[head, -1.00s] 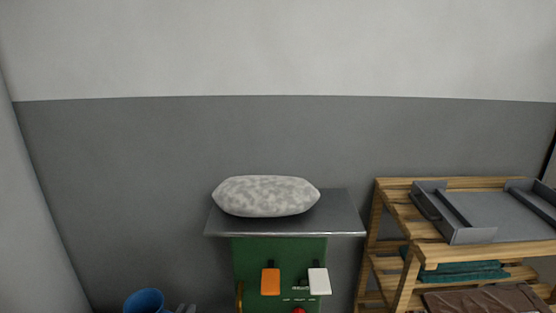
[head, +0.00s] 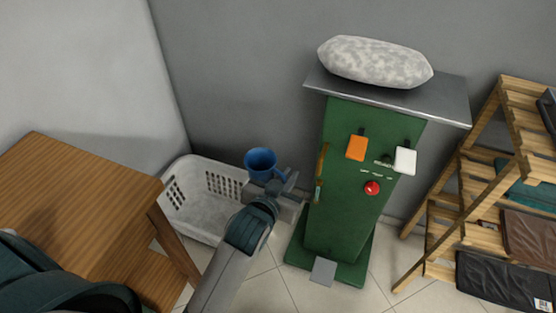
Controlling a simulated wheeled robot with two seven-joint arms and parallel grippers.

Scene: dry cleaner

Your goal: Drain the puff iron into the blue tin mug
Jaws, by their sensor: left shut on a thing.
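The puff iron is a green cabinet (head: 345,215) with a metal top and a mottled grey pad (head: 375,62). An orange tag (head: 357,148), a white tag (head: 405,160) and a red button (head: 372,188) are on its front. A brass pipe (head: 322,160) runs down its left front edge, with a small teal part (head: 318,192) near its lower end. My left gripper (head: 277,181) is shut on the blue tin mug (head: 260,160), whose open mouth faces up. The mug is left of the pipe and apart from it. The mug's inside bottom is hidden. My right gripper is out of view.
A white laundry basket (head: 200,195) stands on the floor behind my left arm. A wooden table (head: 75,185) is at left. A wooden rack (head: 470,180) with folded cloths stands at right. A grey pedal (head: 323,271) sticks out at the cabinet's foot.

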